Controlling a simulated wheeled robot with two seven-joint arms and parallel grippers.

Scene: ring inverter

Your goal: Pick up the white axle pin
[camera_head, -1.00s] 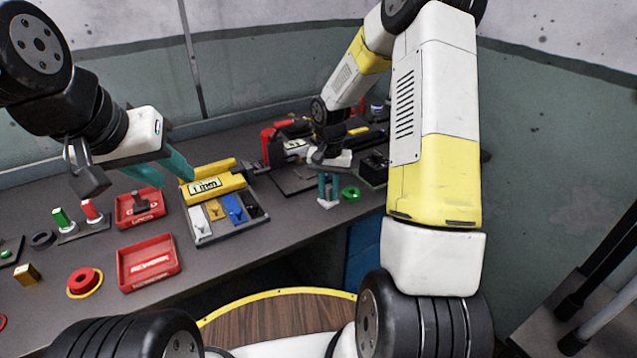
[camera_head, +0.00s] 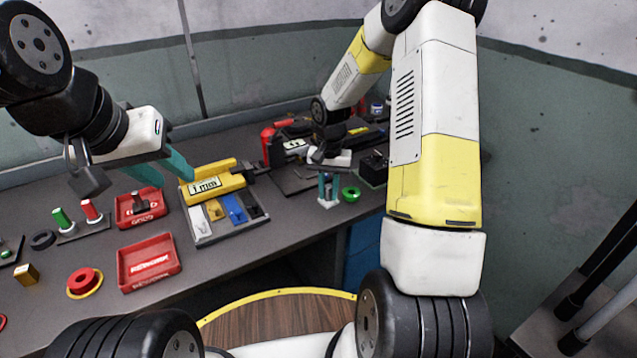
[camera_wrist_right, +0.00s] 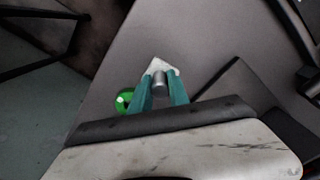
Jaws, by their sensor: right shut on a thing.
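The white axle pin (camera_wrist_right: 163,66) shows in the right wrist view as a grey cylinder on a white base, between the two teal fingers of my right gripper (camera_wrist_right: 162,82). In the head view, my right gripper (camera_head: 327,190) points down at the back right of the bench, shut on the pin. The pin's white base (camera_head: 328,203) shows below the fingertips; whether it touches the bench is hard to tell. My left gripper (camera_head: 170,160) is at the left, above the bench, with its teal fingers apart and nothing seen between them.
A green ring (camera_head: 351,193) lies close to the right of the pin. A yellow gauge block (camera_head: 213,184) and a tray of coloured parts (camera_head: 232,226) stand mid-bench. Red trays (camera_head: 149,280) are nearer left. Dark fixtures (camera_head: 373,167) stand behind my right gripper.

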